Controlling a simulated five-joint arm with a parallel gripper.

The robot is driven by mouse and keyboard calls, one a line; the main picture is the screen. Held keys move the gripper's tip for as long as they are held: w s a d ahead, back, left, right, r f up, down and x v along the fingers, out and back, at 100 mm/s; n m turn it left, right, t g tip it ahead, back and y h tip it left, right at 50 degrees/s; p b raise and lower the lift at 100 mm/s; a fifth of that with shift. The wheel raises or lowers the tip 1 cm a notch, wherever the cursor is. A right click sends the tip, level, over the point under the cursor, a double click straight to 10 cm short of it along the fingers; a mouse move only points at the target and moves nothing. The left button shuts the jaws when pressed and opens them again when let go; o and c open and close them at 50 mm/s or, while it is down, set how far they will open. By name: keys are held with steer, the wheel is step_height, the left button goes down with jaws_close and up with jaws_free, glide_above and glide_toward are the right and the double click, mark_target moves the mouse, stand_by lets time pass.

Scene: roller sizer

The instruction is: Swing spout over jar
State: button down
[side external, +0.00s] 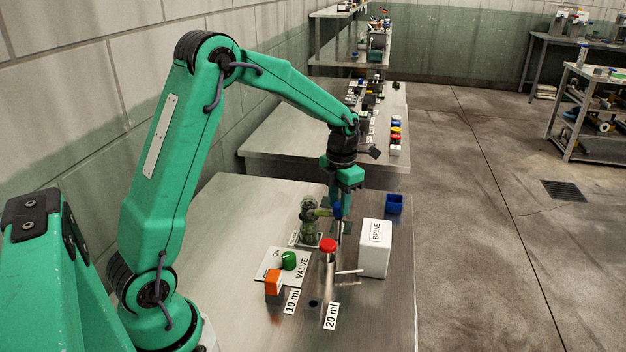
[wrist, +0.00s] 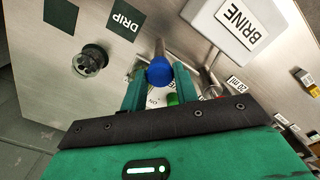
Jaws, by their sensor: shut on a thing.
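My gripper (side external: 338,208) points down over the middle of the bench. In the wrist view its two green fingers (wrist: 160,88) are closed around a blue knob (wrist: 159,70). A thin metal rod (wrist: 160,47) shows beside the knob; I take the knob and rod as the spout's handle. The blue knob also shows in the side view (side external: 337,209), partly covered by the fingers. A clear greenish jar (side external: 309,226) stands just left of the gripper. In the wrist view the jar (wrist: 90,59) is seen from above, near the DRIP label (wrist: 125,20). The spout's outlet is not clear.
A white BRINE box (side external: 375,252) stands right of the gripper, with a small blue bin (side external: 394,203) behind it. In front are a red-topped post (side external: 328,246), a green valve knob (side external: 288,260) and an orange block (side external: 273,281). The left part of the bench is clear.

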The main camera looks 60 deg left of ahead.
mark_target(339, 205)
steer(key=c, duration=1.1)
jaws_free()
steer(key=shift+r, duration=0.15)
steer(key=shift+r, duration=3.8)
steer(key=shift+r, duration=0.1)
